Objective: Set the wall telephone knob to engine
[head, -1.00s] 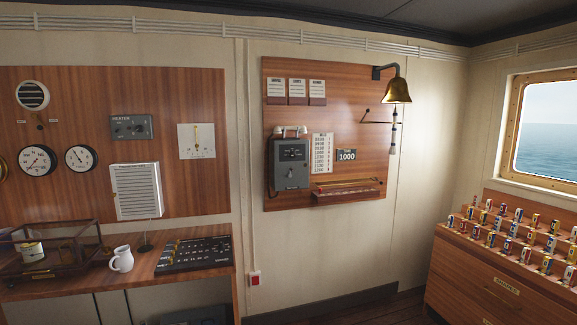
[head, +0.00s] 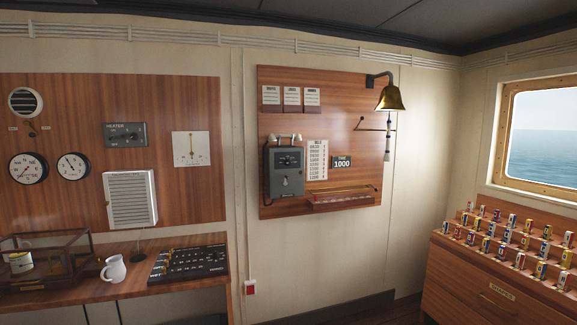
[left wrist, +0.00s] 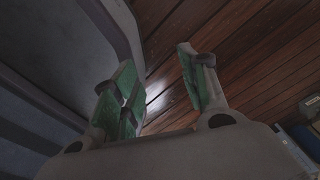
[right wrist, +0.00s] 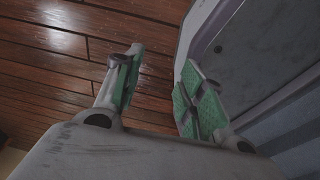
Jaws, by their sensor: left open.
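The wall telephone (head: 284,172) is a grey box with a pale handset across its top, mounted on the wooden wall panel in the head view. A small light knob shows low on its front; its setting is too small to read. Neither gripper shows in the head view. In the left wrist view my left gripper (left wrist: 160,88) is open and empty over the wooden floor. In the right wrist view my right gripper (right wrist: 157,82) is open and empty over the floor, with its green pads apart.
A desk with a white mug (head: 114,269) and a black key board (head: 188,262) stands at the left. A brass bell (head: 391,97) hangs right of the telephone. A drawer cabinet (head: 470,272) with rows of small cans stands at the right. The wall below the telephone is clear.

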